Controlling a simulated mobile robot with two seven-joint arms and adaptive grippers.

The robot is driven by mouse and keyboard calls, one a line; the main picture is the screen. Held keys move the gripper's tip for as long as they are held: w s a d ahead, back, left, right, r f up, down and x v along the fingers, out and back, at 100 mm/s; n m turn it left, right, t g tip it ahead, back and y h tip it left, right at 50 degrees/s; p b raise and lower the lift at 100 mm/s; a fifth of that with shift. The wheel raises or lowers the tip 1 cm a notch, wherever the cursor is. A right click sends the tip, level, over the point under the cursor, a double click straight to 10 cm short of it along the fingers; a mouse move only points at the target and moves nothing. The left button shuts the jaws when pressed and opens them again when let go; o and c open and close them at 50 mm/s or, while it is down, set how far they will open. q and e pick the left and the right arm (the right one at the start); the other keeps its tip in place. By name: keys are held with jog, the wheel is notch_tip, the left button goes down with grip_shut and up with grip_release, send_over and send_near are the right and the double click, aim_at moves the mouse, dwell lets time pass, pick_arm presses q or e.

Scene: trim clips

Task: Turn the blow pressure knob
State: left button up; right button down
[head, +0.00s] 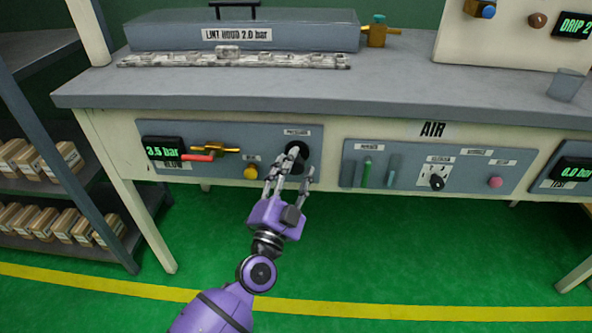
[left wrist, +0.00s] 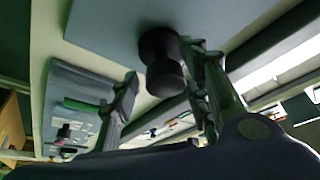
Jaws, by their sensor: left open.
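The black pressure knob (head: 303,153) sits at the right end of the left front panel (head: 230,138), under a small label that seems to read PRESSURE. A 3.5 bar display (head: 162,152) is at the panel's left end, above a partly covered label. My left gripper (head: 302,165) is in front of the knob and hides part of it. In the left wrist view the knob (left wrist: 165,75) stands between the open fingers (left wrist: 163,68), closer to the right one. A gap shows on the left finger's side; contact on the right cannot be told. My right gripper is not in view.
A red-handled brass valve (head: 205,154) and a yellow button (head: 250,172) are left of the knob. The AIR panel (head: 400,178) is to the right. The grey worktop (head: 420,85) overhangs above. Shelves with boxes (head: 40,160) stand at left. The green floor in front is clear.

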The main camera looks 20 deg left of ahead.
pick_arm(q)
jog(key=c, duration=1)
jog(key=shift+f, duration=0.1)
